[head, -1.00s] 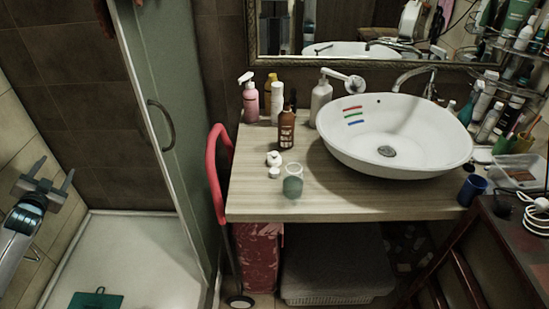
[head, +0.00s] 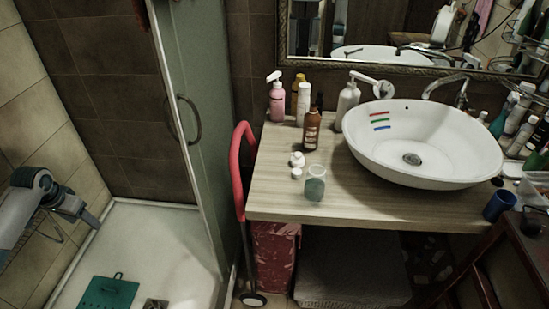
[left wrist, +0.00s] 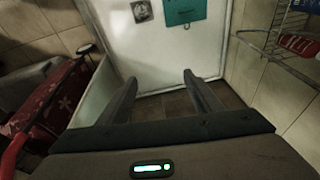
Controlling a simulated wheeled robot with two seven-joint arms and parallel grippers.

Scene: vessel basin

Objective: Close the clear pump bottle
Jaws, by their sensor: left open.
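A clear bottle (head: 315,187) with greenish contents stands upright on the wooden counter, near its front edge. Its top looks open. A white pump head (head: 297,159) lies on the counter behind and left of it, with a small white piece (head: 297,174) just in front. My left gripper (head: 94,218) is at the far left in the head view, over the shower area and well away from the bottle. It is open and empty, as the left wrist view also shows its spread fingers (left wrist: 160,82). My right gripper is not in view.
A brown bottle (head: 312,131), a pink pump bottle (head: 276,100) and other bottles stand behind. The white basin (head: 425,175) fills the counter's right. The glass shower door (head: 190,120) and a red handle (head: 240,165) stand between my left arm and the counter.

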